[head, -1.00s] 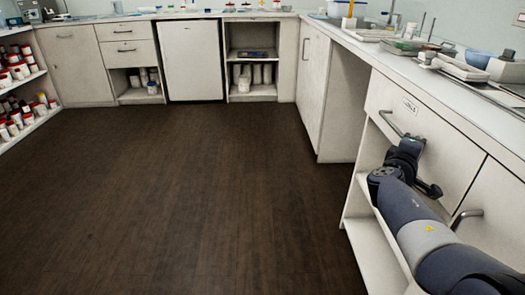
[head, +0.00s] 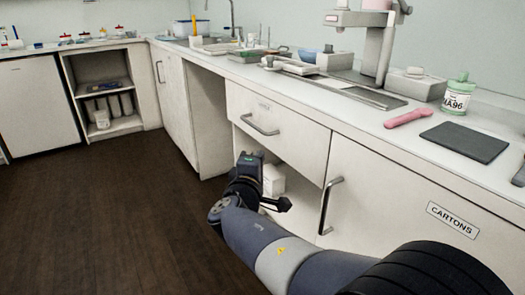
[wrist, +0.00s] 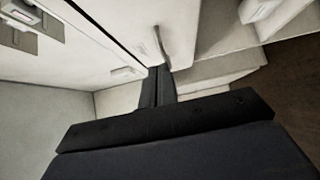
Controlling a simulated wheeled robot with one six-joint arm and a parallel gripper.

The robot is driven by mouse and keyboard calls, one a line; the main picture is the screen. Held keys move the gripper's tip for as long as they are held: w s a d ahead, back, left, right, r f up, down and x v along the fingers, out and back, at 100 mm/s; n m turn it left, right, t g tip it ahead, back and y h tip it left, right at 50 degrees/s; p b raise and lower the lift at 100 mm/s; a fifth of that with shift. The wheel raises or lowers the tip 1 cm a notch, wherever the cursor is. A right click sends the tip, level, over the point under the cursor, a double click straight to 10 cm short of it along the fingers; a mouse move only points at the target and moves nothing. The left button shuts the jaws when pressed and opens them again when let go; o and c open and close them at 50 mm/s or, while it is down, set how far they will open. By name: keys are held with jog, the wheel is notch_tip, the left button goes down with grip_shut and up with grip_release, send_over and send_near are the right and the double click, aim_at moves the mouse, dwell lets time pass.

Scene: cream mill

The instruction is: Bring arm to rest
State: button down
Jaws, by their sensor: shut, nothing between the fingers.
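My arm shows in the head view, stretched out low in front of the cabinets. My gripper (head: 283,204) is at its end, beside the open shelf under a drawer (head: 278,128). In the wrist view my gripper (wrist: 158,72) has its dark fingers together with nothing between them. They point toward the pale cabinet fronts. I cannot tell from these frames whether the fingers touch anything.
A cabinet door labelled CARTONS (head: 452,218) is at the right, with a handle (head: 329,205). The counter (head: 370,132) above holds a pink tool (head: 408,118), a dark mat (head: 464,142) and a green-capped jar (head: 457,95). The dark floor (head: 100,220) at the left is clear.

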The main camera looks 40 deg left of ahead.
jog(key=shift+s+d, duration=0.2)
jog(key=shift+s, duration=0.35)
send_near(280, 134)
jog(key=a, duration=0.3)
jog(key=w, duration=0.4)
jog(key=shift+d+r, duration=0.1)
jog(key=shift+d, duration=0.1)
jog(key=shift+w+d, duration=0.2)
jog(key=shift+w, duration=0.4)
jog(key=shift+s+d+p, duration=0.1)
jog(key=shift+p, duration=0.3)
